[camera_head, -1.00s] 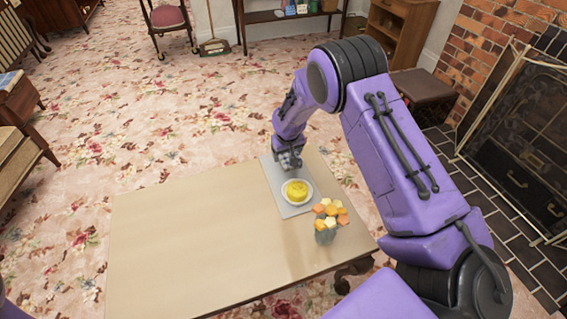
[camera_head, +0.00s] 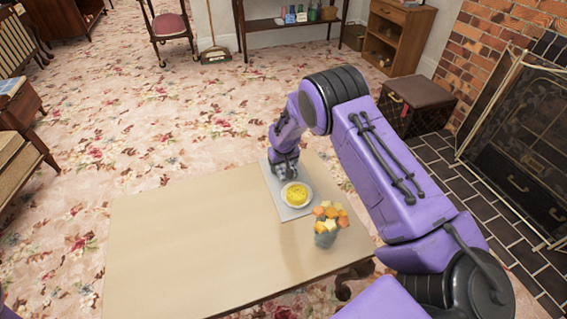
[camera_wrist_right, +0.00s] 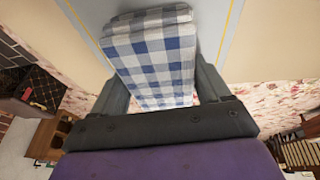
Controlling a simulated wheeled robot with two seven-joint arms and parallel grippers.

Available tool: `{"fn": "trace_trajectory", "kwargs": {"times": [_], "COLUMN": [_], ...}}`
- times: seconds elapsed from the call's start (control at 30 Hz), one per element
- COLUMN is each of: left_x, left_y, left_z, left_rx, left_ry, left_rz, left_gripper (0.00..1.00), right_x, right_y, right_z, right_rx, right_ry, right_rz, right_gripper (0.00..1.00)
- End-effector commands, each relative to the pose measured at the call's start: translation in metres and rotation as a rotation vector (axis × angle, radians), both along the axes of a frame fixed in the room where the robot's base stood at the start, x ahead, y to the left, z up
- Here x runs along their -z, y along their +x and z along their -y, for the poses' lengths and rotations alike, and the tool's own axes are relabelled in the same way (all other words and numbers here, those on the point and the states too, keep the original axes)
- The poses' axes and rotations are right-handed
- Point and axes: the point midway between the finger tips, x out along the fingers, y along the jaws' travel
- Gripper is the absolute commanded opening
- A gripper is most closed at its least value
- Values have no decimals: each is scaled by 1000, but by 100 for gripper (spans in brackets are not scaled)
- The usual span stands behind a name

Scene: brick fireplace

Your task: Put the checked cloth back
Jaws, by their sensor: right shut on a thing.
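The blue-and-white checked cloth (camera_wrist_right: 155,50) is a folded block between the two dark fingers of my right gripper (camera_wrist_right: 160,72) in the right wrist view. The gripper is shut on it. In the head view my right gripper (camera_head: 285,170) is low over the far end of the grey mat (camera_head: 292,212), just behind the white plate. The cloth cannot be made out there, hidden by the gripper and wrist. In the wrist view the grey mat (camera_wrist_right: 92,25) lies beyond the cloth; I cannot tell whether they touch. My left gripper is out of view.
A round yellow food item (camera_head: 295,192) sits on the white plate (camera_head: 308,203) on the mat. A vase with orange and yellow flowers (camera_head: 328,224) stands nearer on the table's right side. The left of the wooden table (camera_head: 190,240) is bare. A fireplace screen (camera_head: 520,140) stands far right.

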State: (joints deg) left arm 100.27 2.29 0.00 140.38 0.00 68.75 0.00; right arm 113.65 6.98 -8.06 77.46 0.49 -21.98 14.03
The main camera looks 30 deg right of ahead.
Motion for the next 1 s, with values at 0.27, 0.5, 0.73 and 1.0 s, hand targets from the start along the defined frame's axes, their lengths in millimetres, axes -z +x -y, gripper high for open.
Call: {"fn": "trace_trajectory", "kwargs": {"times": [0.27, 0.5, 0.73, 1.0], "left_x": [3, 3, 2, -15], "left_y": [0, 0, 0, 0], "left_z": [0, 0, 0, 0], "left_rx": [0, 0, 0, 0], "left_ry": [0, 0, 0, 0], "left_rz": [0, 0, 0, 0], "left_gripper": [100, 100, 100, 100], "right_x": [14, 14, 11, -50], "right_y": [-9, -8, -8, -19], "right_z": [-4, -6, -6, -9], "right_rx": [-4, -7, -8, -2], "right_ry": [5, 8, 7, 4], "right_rz": [-27, -27, -26, -18], "right_gripper": [100, 100, 100, 100]}}
